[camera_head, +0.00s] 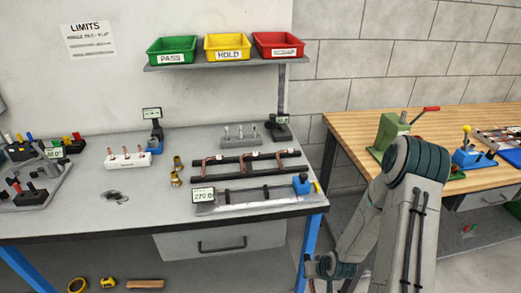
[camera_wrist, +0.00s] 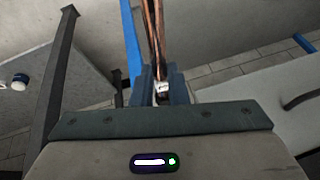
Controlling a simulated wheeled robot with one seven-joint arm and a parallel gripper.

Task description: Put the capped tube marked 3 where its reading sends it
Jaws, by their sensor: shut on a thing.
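My gripper (camera_wrist: 160,92) is shut on a copper tube (camera_wrist: 154,38) in the wrist view. The tube runs up and away from the fingertips, with a small white label near the grip; its number is too small to read. In the head view my arm reaches down at the lower right, below and beside the bench's right end; the tube cannot be made out there. The green PASS bin (camera_head: 172,50), yellow HOLD bin (camera_head: 228,47) and red SCRAP bin (camera_head: 279,45) stand on the shelf. A LIMITS sheet (camera_head: 90,39) hangs on the wall, its figures hard to read.
On the grey bench (camera_head: 130,215), other copper tubes lie across black rails (camera_head: 225,164). A measuring rig (camera_head: 255,196) in front has a display (camera_head: 203,195) reading 270.0. A white block (camera_head: 127,160) holds small copper parts. A wooden bench (camera_head: 350,125) with tools stands right.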

